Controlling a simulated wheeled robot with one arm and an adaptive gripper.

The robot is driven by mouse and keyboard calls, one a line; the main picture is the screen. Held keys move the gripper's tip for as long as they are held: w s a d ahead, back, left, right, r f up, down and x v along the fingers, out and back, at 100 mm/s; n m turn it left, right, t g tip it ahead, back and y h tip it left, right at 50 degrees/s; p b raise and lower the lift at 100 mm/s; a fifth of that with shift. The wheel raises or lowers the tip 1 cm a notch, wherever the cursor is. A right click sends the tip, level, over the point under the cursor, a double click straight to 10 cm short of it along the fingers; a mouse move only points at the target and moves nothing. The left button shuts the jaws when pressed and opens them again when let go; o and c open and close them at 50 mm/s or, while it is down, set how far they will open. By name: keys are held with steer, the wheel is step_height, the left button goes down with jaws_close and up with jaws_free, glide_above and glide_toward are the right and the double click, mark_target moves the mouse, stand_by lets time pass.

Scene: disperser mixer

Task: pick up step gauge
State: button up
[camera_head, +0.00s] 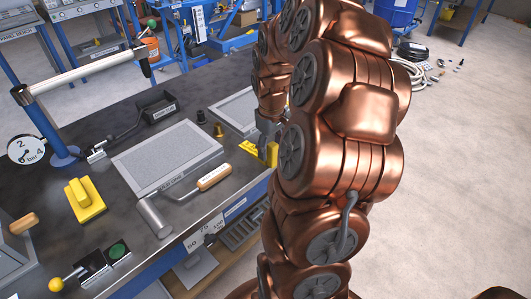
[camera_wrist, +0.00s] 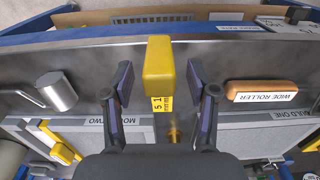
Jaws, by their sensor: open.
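The step gauge, a yellow block with a small label (camera_wrist: 158,75), stands upright-looking in the wrist view, in the gap between my two fingers. In the head view the yellow stepped piece (camera_head: 261,153) sits at the right end of the bench, partly hidden by my arm. My gripper (camera_wrist: 160,84) is open, with one dark finger on each side of the block. Gaps show between the fingers and the block. In the head view my gripper (camera_head: 267,129) is just above the block, mostly covered by my arm.
The wooden-handled wide roller (camera_wrist: 262,92) lies to the right in the wrist view. A metal cylinder (camera_wrist: 55,92) lies to the left. Grey moulds (camera_head: 165,157) cover the bench middle. Another yellow block (camera_head: 84,199) stands farther left. The bench edge is close by.

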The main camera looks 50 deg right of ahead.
steer(key=shift+f, duration=0.4)
steer(key=shift+c, duration=0.4)
jaws_close()
